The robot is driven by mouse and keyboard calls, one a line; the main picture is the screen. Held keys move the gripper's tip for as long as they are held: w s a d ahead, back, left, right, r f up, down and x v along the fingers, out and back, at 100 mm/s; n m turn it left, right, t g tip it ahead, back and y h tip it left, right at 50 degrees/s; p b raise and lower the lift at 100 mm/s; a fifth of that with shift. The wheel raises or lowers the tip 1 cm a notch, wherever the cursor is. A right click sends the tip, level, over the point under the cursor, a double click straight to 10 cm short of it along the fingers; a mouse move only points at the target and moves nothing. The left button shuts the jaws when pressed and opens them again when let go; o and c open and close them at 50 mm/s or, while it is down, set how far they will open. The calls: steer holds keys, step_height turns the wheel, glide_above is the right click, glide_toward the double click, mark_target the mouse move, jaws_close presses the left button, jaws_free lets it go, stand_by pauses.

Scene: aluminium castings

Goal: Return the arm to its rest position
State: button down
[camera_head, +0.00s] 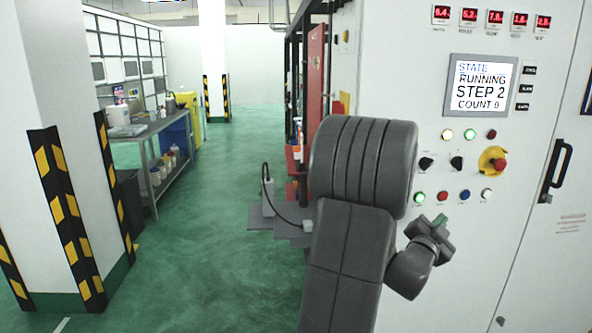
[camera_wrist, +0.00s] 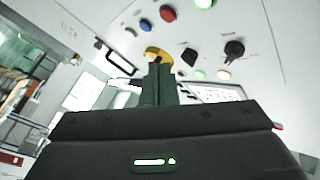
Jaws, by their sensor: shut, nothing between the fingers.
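My arm rises through the middle of the head view, bent at a thick grey joint in front of the white control cabinet (camera_head: 400,55). My gripper (camera_head: 440,219) is at the right of the arm, in front of the lower button row. In the wrist view my gripper (camera_wrist: 160,82) has its dark fingers together, with nothing held between them. The fingers point toward the tilted panel and partly cover the yellow-collared stop button (camera_wrist: 152,54). In the head view that stop button (camera_head: 493,160) shows whole, up and right of my gripper.
The panel screen (camera_head: 480,85) reads "STATE RUNNING STEP 2". A black door handle (camera_head: 555,170) is at the right. Striped pillars (camera_head: 65,215) and a workbench (camera_head: 160,140) stand at the left. Green floor (camera_head: 215,230) is open between the bench and the cabinet.

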steer(key=w, duration=0.5)
steer(key=shift+w+a+f, duration=0.2)
steer(key=shift+f, duration=0.05)
steer(key=shift+w+b, duration=0.2)
steer(key=shift+b, duration=0.75)
steer(key=p, duration=0.5)
steer(key=shift+s+r, duration=0.35)
steer(key=shift+r, duration=0.05)
